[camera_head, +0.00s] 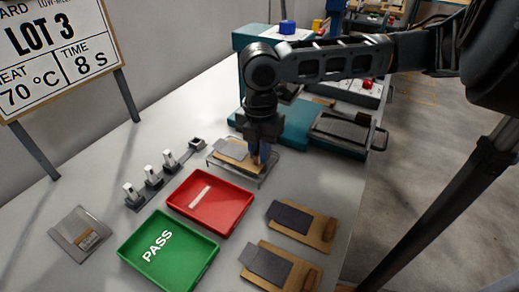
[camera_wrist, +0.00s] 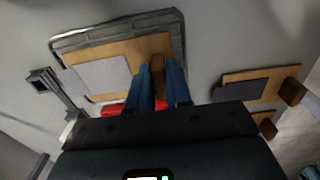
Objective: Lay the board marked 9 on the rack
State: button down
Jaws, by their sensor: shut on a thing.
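My gripper (camera_head: 262,156) points down over the wire rack (camera_head: 263,181), with its blue fingers shut on the wooden handle of a tan board (camera_head: 232,153). A grey sheet lies on this board. In the wrist view, the handle (camera_wrist: 157,68) sits between the two fingers (camera_wrist: 160,86), and the board (camera_wrist: 120,50) lies within the outline of the rack (camera_wrist: 100,32). I cannot tell whether the board touches the rack. No number is readable on it. Two other boards with dark sheets, one (camera_head: 318,228) behind the other (camera_head: 283,262), lie on the table.
A red tray (camera_head: 215,203) and a green PASS tray (camera_head: 169,249) stand in front of the rack. Several small grey clamp-like pieces (camera_head: 152,176) stand to the left. A teal press (camera_head: 340,135) is behind at right. A grey plate (camera_head: 80,234) lies far left.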

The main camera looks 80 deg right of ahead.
jog(key=c, duration=1.1)
grip_release()
jog(key=shift+o, duration=0.2)
notch_tip(320, 180, up, 12)
jog(key=shift+p, duration=0.45)
jog(key=shift+s, duration=0.1)
